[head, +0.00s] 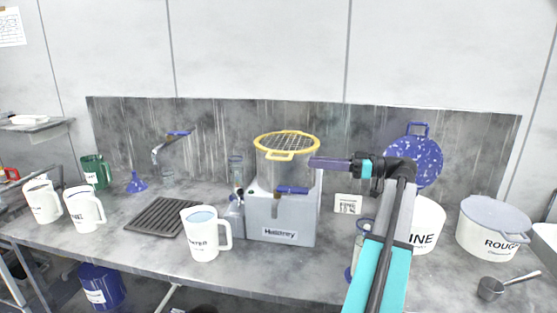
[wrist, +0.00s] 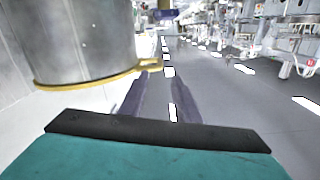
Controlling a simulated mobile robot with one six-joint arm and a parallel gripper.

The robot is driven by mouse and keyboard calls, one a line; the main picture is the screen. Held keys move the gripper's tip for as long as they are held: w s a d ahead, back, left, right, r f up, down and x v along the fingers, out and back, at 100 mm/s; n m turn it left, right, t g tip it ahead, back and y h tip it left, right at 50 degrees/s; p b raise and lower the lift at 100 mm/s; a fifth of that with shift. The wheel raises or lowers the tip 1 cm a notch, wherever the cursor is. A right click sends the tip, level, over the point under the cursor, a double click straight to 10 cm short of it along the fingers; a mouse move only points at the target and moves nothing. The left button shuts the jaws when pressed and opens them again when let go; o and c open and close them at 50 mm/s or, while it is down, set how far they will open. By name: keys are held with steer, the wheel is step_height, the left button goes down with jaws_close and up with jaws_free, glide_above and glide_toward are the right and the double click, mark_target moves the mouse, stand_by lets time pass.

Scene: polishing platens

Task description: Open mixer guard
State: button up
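The mixer guard (head: 287,141), a yellow ring with a wire mesh, lies flat over the metal bowl on top of the grey mixer (head: 283,218). A yellow tab (head: 279,156) sticks out from the guard's front rim. In the wrist view the yellow rim (wrist: 85,80) runs around the bowl, and its tab (wrist: 148,64) lies just beyond the fingertips. My gripper (head: 312,163) is to the right of the bowl, a little below the guard's rim. In the wrist view my gripper (wrist: 159,77) has its two dark purple fingers apart, with nothing visible held between them.
A white jug (head: 203,235) stands left of the mixer. A dark drain grate (head: 158,216) lies behind the jug. White tubs (head: 490,232) stand on the right, with a metal scoop (head: 490,289) in front. A blue speckled strainer (head: 416,158) is against the backsplash.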

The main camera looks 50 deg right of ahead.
mark_target(279, 160)
steer(key=p+x, duration=0.3)
steer(key=x, duration=0.9)
steer(key=shift+w, duration=0.2)
jaws_close()
